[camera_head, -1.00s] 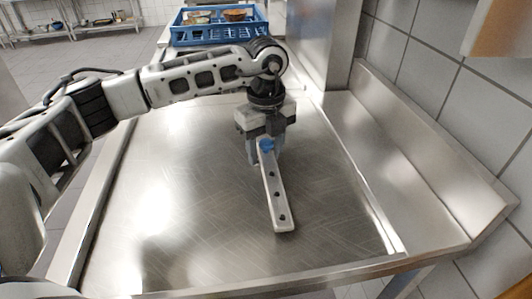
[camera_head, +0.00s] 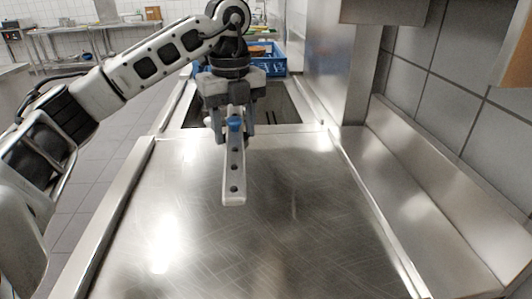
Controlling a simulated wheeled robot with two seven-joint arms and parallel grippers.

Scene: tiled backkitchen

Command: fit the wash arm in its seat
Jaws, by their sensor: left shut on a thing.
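The wash arm (camera_head: 234,178) is a light grey bar with several dark holes and a blue hub at its upper end. My left gripper (camera_head: 234,130) is shut on it near the blue hub. The bar hangs out toward me, over the far part of the steel table. The gripper hides the far end of the wash arm. Behind the gripper, a dark opening (camera_head: 278,104) shows past the table's far edge. I cannot make out the seat clearly. My right gripper is not in view.
The steel table (camera_head: 250,245) is bare, with raised rims. A blue rack (camera_head: 272,62) with items stands behind the opening. A steel column (camera_head: 340,75) and a tiled wall (camera_head: 455,75) bound the right side. Steel shelving (camera_head: 70,45) stands far left.

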